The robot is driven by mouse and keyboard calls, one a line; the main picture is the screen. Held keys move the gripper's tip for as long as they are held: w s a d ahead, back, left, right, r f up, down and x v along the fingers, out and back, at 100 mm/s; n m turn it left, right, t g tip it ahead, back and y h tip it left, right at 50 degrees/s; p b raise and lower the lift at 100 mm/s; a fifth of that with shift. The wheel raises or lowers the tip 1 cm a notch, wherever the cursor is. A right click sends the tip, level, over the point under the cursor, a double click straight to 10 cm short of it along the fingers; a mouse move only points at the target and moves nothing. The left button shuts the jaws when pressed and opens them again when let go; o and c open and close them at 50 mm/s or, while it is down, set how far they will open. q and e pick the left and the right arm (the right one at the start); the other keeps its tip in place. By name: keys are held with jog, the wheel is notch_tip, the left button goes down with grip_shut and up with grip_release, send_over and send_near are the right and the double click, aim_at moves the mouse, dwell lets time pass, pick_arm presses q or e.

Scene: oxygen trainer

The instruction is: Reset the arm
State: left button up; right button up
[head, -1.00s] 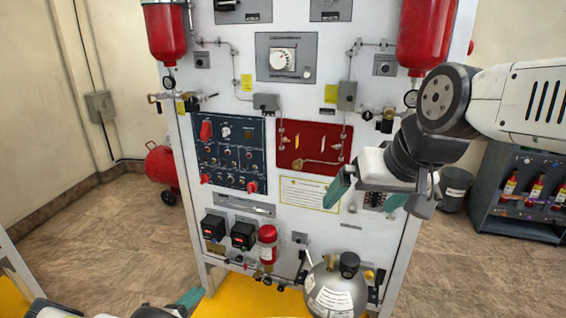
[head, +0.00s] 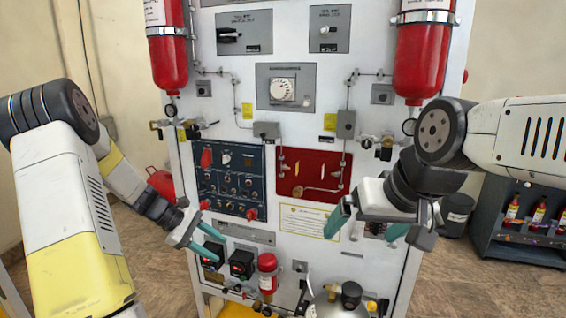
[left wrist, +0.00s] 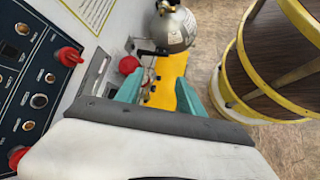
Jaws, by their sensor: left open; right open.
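In the head view my left gripper (head: 213,245) has open teal fingers, in front of the lower left part of the white panel (head: 300,225), below the dark blue switch board (head: 230,180). Its open fingers also show in the left wrist view (left wrist: 160,90), with nothing between them that they grip. Whether either gripper touches the panel cannot be told.
Two red cylinders (head: 168,55) (head: 424,60) hang at the panel's top sides. A small red cylinder (head: 267,275) and a grey gas bottle (head: 330,306) are low on the panel. A yellow-rimmed brown round object (left wrist: 275,60) stands right in the left wrist view.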

pick_arm(q)
jog(key=s+d+r+m+y, duration=0.2)
jog(key=s+r+m, duration=0.25)
jog(key=r, duration=0.25)
jog(key=s+d+r+m+y, duration=0.3)
jog(key=s+r, duration=0.2)
jog(key=r, duration=0.2)
jog(key=s+r+m+t+y, duration=0.2)
jog(key=s+r+m+t, duration=0.3)
jog(key=s, duration=0.8)
notch_tip(320, 180, up, 3)
jog(key=shift+s+d+f+m, duration=0.15)
jog(key=shift+d+m, duration=0.25)
jog(key=shift+m, duration=0.55)
